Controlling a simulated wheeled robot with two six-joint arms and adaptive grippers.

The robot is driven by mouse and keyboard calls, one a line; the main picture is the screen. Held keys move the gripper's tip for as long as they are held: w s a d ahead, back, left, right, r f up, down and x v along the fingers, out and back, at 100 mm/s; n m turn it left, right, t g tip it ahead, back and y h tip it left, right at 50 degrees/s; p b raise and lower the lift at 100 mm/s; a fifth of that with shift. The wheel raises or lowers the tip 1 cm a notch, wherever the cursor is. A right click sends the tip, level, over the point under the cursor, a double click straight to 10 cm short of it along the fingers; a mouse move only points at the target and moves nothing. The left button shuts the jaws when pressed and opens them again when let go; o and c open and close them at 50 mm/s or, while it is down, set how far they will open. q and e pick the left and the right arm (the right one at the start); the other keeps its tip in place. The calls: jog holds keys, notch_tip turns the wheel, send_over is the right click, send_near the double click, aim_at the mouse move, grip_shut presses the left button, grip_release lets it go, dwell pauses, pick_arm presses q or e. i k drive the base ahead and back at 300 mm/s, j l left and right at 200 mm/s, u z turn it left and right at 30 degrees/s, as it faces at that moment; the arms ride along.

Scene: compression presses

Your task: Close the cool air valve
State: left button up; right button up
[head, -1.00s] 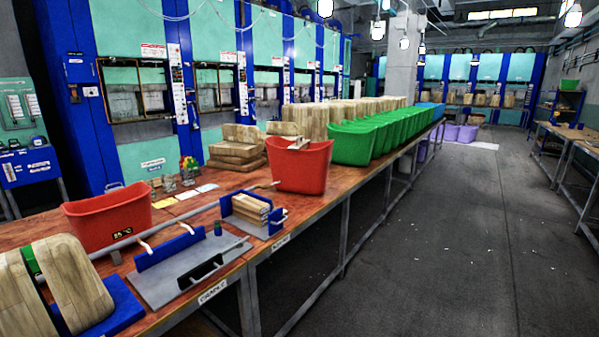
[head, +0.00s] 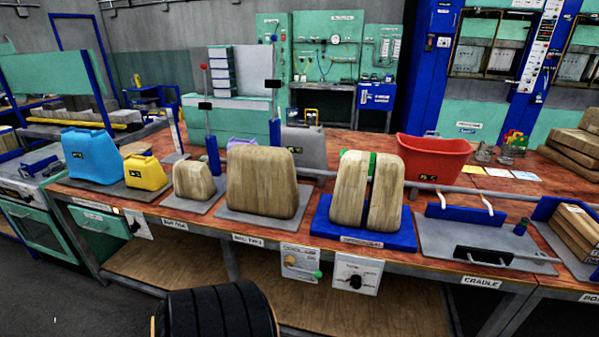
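A small white panel (head: 301,262) hangs on the front edge of the workbench, below the wooden blocks. Its lettering is small and appears to read "cool air". A yellowish fitting shows on it, and a green-tipped handle (head: 317,274) sticks out at its lower right. The handle's exact angle is too small to tell. Next to it on the right hangs another white panel with a black knob (head: 355,281). Neither of my grippers is in view.
The workbench (head: 137,208) carries wooden blocks, a blue can (head: 89,156), a yellow can (head: 145,172) and a red bin (head: 432,160). A black ribbed rounded object (head: 217,312), unclear what, fills the bottom edge. A lower wooden shelf (head: 185,262) lies under the bench.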

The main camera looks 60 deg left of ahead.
aim_at(317, 275)
jog(key=u, duration=1.95)
